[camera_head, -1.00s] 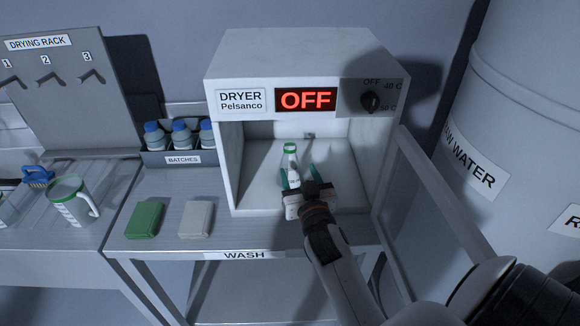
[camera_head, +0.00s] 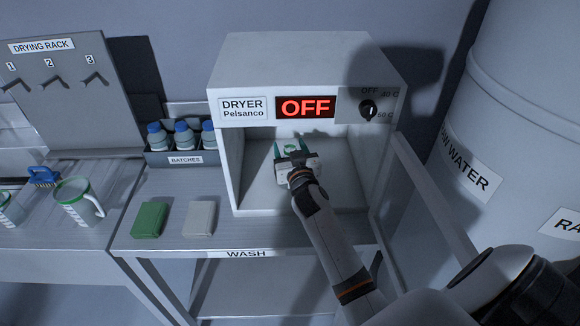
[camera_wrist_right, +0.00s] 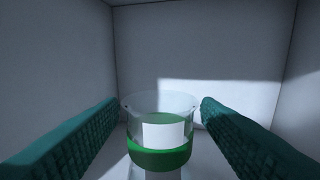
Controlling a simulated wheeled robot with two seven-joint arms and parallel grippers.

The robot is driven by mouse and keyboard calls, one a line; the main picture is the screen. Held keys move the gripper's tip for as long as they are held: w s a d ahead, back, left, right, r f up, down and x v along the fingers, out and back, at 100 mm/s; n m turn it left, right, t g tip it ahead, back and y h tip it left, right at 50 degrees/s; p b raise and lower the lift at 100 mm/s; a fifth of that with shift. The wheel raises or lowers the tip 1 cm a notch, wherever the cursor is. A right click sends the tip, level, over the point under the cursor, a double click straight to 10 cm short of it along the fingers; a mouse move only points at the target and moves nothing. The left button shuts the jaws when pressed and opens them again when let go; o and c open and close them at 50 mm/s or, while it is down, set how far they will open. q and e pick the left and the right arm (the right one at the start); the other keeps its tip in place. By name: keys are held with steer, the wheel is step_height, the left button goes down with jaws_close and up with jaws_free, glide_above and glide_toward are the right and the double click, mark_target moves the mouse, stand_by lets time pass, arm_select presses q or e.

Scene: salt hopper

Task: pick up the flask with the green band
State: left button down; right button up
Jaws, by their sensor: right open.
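The flask with the green band (camera_wrist_right: 160,158) stands upright inside the dryer, clear above and green lower down, with a white label patch. In the head view only a bit of its green top (camera_head: 291,149) shows; my right gripper hides the rest. My right gripper (camera_head: 290,150) reaches into the dryer through the open front. It is open, and in the right wrist view its two teal fingers (camera_wrist_right: 160,110) lie to either side of the flask, apart from it. My left gripper is not in view.
The dryer (camera_head: 228,170) reads OFF, its door (camera_head: 428,190) swung open at the right. A green block (camera_head: 149,220) and a pale block (camera_head: 200,218) lie on the bench. A batches bin (camera_head: 185,159) with blue-capped bottles stands left, near a handled jug (camera_head: 78,200).

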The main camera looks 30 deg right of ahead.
steer(key=shift+s, duration=0.1)
steer(key=shift+c, duration=0.9)
jaws_close()
steer(key=shift+r, duration=0.1)
